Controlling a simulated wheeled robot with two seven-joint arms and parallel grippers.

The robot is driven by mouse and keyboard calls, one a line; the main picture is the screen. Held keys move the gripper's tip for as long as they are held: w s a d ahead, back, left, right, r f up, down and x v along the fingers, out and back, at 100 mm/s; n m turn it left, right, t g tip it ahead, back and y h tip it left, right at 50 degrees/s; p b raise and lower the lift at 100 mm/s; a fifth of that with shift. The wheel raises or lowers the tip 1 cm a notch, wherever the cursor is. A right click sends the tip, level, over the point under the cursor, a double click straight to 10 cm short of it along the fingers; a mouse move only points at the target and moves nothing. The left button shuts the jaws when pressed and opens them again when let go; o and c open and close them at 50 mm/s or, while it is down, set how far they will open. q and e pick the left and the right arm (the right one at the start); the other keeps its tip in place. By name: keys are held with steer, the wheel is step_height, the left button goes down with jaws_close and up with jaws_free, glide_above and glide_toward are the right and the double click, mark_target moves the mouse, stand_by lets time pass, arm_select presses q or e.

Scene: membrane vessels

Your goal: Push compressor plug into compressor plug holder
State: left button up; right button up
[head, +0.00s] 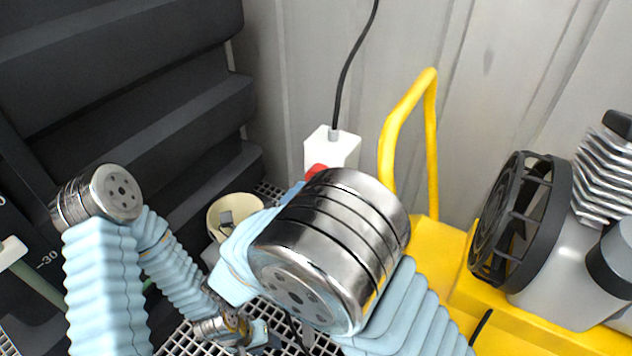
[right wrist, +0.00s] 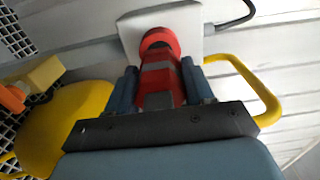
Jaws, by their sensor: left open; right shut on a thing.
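The compressor plug (right wrist: 160,80) is red and grey, and sits between the fingers of my right gripper (right wrist: 163,86), which is shut on it. The plug's round red end is in front of the white box-shaped plug holder (right wrist: 190,42) and overlaps it in the right wrist view; I cannot tell how deep it is in. In the head view the holder (head: 340,152) is by the wall, with a bit of the red plug (head: 315,170) at its lower left. My left gripper (head: 285,341) is open, low over the grating, partly cut off.
A black cable (head: 352,60) rises from the holder. A yellow handle (head: 431,150) stands right of it, on the yellow compressor base with a black fan (head: 520,218). A cream round container (head: 228,208) stands left, beside black steps (head: 130,90).

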steer(key=shift+v, duration=1.25)
